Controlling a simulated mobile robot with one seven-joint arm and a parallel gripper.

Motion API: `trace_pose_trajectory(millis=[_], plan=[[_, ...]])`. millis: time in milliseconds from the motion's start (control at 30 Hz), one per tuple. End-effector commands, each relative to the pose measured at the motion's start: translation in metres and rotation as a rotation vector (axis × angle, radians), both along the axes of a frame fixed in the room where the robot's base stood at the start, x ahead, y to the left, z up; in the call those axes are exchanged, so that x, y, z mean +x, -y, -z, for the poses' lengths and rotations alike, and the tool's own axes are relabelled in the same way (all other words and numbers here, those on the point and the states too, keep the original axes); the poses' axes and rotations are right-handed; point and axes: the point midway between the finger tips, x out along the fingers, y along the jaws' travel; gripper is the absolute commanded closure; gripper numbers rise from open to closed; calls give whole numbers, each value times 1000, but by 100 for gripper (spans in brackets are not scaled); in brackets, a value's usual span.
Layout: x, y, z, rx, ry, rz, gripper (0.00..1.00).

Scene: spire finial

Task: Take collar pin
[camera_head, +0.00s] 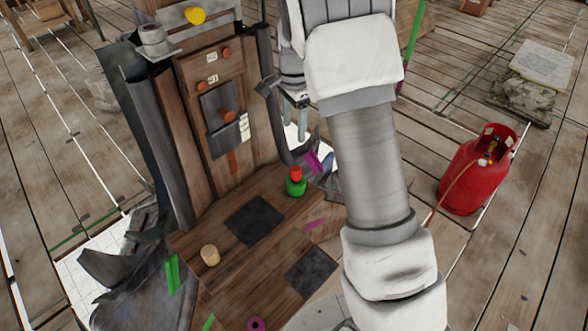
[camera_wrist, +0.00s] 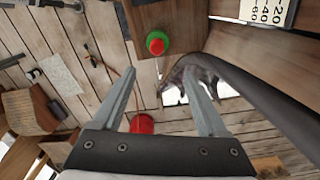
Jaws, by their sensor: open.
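I cannot tell for certain which piece is the collar pin. A small green piece with a red top (camera_head: 296,183) stands upright on the wooden bench near the panel; it also shows in the wrist view (camera_wrist: 157,42), beyond my fingertips. Several orange-brown pegs, one of them a lower peg (camera_head: 228,115), stick out of the upright wooden panel. A pale wooden cylinder (camera_head: 210,255) stands on the bench. My gripper (camera_head: 295,118) is open and empty, above and behind the red-topped piece, apart from it. In the wrist view its two fingers (camera_wrist: 160,75) are spread wide.
Dark curved sheets flank the panel (camera_head: 212,85), and one runs close to my right finger in the wrist view (camera_wrist: 265,95). Two dark squares lie on the bench. A yellow knob (camera_head: 195,15) sits on top. A red gas cylinder (camera_head: 475,172) stands on the plank floor at right.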

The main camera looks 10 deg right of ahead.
Motion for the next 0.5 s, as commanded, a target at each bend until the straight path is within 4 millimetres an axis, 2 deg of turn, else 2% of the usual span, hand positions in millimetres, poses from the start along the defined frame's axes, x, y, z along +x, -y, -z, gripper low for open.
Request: trace_pose_trajectory(millis=[167, 500], plan=[[-1, 1, 26, -2, -8, 5, 24], [-1, 1, 98, -1, -7, 3, 24]])
